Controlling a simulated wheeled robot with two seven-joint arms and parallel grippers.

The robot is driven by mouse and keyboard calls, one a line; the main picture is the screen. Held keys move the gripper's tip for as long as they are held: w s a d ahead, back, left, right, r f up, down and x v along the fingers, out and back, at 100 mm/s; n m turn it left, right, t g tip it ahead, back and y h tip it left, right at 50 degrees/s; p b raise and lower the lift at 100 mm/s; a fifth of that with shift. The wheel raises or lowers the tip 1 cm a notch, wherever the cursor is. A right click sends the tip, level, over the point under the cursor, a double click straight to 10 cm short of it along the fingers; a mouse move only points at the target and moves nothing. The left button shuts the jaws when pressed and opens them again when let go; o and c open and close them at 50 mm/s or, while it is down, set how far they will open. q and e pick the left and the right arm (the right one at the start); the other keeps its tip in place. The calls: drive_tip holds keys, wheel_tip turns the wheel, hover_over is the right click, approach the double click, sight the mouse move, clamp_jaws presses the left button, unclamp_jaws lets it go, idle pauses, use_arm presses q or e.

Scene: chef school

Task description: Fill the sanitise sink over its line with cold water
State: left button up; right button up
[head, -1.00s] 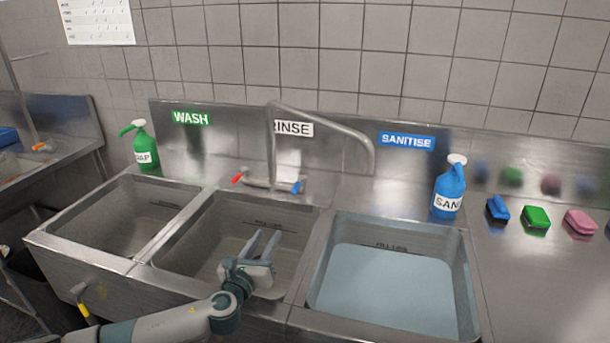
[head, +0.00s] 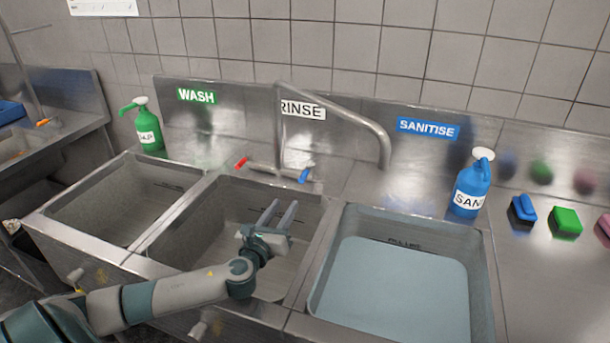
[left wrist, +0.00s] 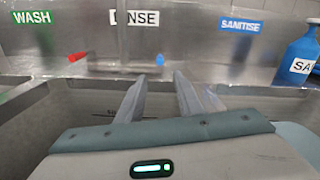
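The sanitise sink (head: 484,290), under the blue SANITISE label (head: 428,129), holds pale blue water (head: 390,295). Its dark fill-line marking (head: 404,245) sits at the water's back edge and is only partly readable; I cannot tell whether the water is over it. The tap spout (head: 345,115) reaches right, its end toward the sanitise sink; I see no clear stream. The blue cold handle (head: 305,174) and red hot handle (head: 242,162) are at its base. My left gripper (head: 284,212) is open and empty over the rinse sink, apart from the handles. Its fingers also show in the left wrist view (left wrist: 160,95).
The wash sink (head: 120,215) and rinse sink (head: 225,225) look empty. A green soap bottle (head: 148,130) stands behind the wash sink. A blue sanitiser bottle (head: 470,188) stands behind the sanitise sink's right corner. Blue (head: 522,209) and green (head: 565,221) sponges lie to the right.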

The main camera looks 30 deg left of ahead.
sight(308, 170)
use_arm(q)
drive_tip(key=p+x, duration=0.2)
drive_tip(key=x, duration=1.5)
drive_tip(key=shift+w+p, duration=0.2)
drive_tip(key=shift+p, duration=0.15)
clamp_jaws()
